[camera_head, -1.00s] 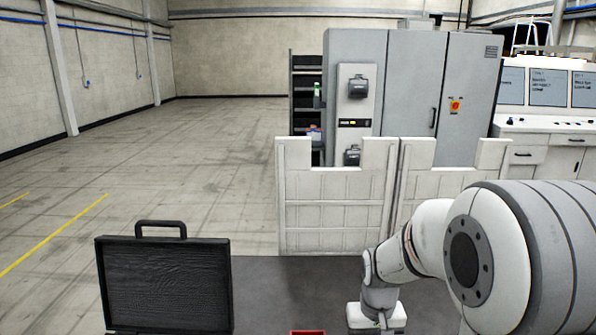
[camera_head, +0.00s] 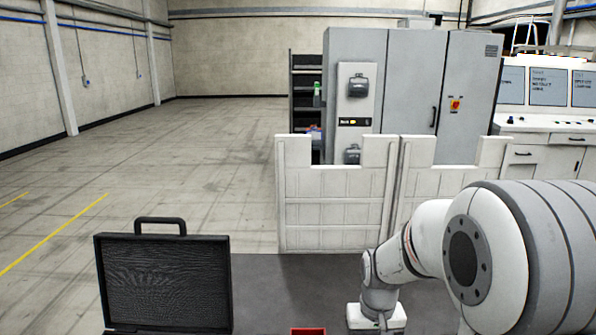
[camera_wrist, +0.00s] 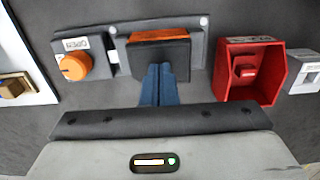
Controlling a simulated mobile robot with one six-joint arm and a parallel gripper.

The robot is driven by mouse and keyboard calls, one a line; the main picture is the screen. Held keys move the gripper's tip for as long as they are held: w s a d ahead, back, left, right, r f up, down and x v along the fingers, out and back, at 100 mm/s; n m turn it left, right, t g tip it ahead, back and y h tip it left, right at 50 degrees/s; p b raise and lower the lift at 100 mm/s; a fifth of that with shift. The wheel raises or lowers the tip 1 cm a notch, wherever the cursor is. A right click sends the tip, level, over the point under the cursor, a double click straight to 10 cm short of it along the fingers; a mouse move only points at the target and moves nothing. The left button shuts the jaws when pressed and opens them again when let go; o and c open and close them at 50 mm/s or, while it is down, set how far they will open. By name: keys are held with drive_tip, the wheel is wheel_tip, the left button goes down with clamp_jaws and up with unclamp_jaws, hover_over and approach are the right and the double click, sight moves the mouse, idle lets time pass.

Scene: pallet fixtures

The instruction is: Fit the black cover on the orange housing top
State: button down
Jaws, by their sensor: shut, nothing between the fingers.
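In the wrist view the black cover (camera_wrist: 158,57) shows as a dark block at the upper middle. The orange housing (camera_wrist: 158,35) shows as a strip along the cover's far edge, within a grey fixture (camera_wrist: 199,50). Whether the cover is fully seated cannot be told from this angle. My gripper (camera_wrist: 159,68) has its blue fingers shut together, with nothing between them, and their tips overlap the near part of the cover in the picture. Whether they touch it cannot be told. The head view does not show the cover or the housing.
An orange knob (camera_wrist: 75,67) on a grey plate is left of the fixture. A red open box (camera_wrist: 271,80) is right of it. In the head view a black case (camera_head: 163,285) stands at the table's left and white panels (camera_head: 335,210) stand behind. Open floor lies left.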

drive_tip(key=shift+f, duration=0.35)
drive_tip(key=shift+r, duration=0.15)
wheel_tip(320, 180, up, 7)
drive_tip(key=p, duration=0.5)
idle(0.4)
drive_tip(key=s+r+t, duration=0.3)
drive_tip(key=s+r, duration=0.6)
drive_tip(key=s, duration=0.5)
drive_tip(key=shift+s+a+r+t+b, duration=0.2)
drive_tip(key=shift+s+r+t+b, duration=0.1)
drive_tip(key=shift+s, duration=0.1)
